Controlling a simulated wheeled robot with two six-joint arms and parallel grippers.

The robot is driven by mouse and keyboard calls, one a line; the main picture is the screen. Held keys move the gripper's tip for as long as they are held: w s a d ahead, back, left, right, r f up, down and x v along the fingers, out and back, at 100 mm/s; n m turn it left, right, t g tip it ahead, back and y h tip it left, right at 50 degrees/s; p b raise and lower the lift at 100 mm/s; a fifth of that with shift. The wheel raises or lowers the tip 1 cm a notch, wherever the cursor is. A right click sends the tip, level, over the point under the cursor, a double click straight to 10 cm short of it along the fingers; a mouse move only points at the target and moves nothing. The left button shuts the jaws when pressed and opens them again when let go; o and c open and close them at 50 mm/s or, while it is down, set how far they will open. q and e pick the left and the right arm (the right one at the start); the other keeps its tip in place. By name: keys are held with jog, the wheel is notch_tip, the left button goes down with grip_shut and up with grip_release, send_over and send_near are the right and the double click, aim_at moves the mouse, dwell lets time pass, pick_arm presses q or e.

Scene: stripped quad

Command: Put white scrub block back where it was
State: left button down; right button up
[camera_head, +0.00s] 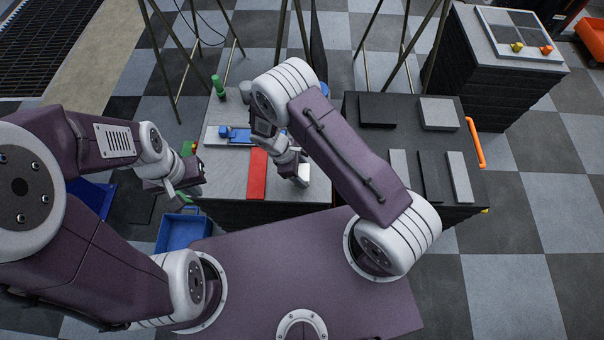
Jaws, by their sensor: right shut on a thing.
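The white scrub block (305,169) shows as a small white patch at the right side of the grey worktop, mostly hidden by my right gripper. My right gripper (301,181) is low over the front right of this worktop, shut on the block. Whether the block touches the surface cannot be told. My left gripper (176,196) hangs left of the worktop, above the blue bin, and appears empty. Its finger gap is too unclear to tell.
A red strip (257,174) lies left of my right gripper. A blue tool (235,134) and a green bottle (218,86) are behind it. The dark table (400,150) at right holds several grey and black slabs. A blue bin (183,232) stands on the floor.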

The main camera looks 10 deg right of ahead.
jog(key=shift+f, duration=0.6)
jog(key=o, duration=1.3)
jog(key=shift+f, duration=0.1)
